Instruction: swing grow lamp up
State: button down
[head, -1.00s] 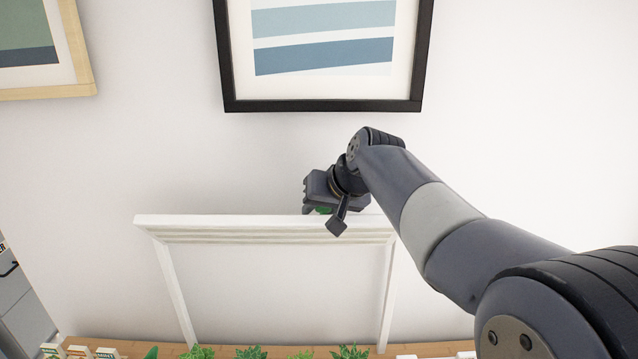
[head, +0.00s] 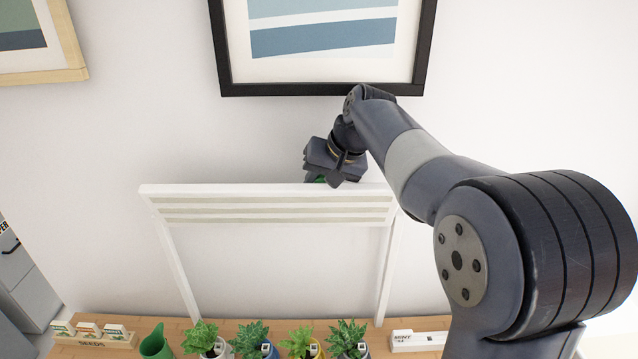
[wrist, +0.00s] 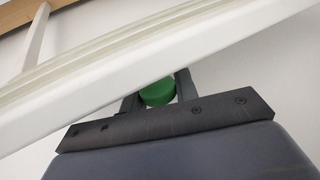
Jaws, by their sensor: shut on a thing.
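The grow lamp (head: 265,206) is a white bar with pale strips on its underside, held on two white side arms above the desk. Its panel faces partly toward me in the head view and crosses the wrist view (wrist: 85,98) at a slant. A green knob (wrist: 158,92) sits at the lamp's edge. My gripper (head: 322,178) is at the lamp's top edge, right of its middle. In the wrist view its two fingers (wrist: 157,90) are shut on the green knob, one on each side. The knob is mostly hidden in the head view.
Several potted plants (head: 300,341) stand on the wooden desk (head: 230,325) below the lamp. A green cup (head: 156,344) and a seed packet holder (head: 92,338) are at left. A black-framed picture (head: 322,89) hangs just above my gripper. A white labelled box (head: 418,341) is at right.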

jog(key=c, duration=1.1)
grip_release()
jog(key=b+v, duration=0.1)
jog(key=v, duration=0.9)
jog(key=shift+s+d+r, duration=0.1)
jog(key=shift+s+r, duration=0.05)
jog(key=shift+r, duration=0.25)
jog(key=shift+f, duration=0.1)
jog(key=p+x, duration=0.1)
jog(key=x, duration=0.9)
jog(key=shift+f, duration=0.35)
jog(key=shift+s+a, duration=0.1)
jog(key=shift+a, duration=0.1)
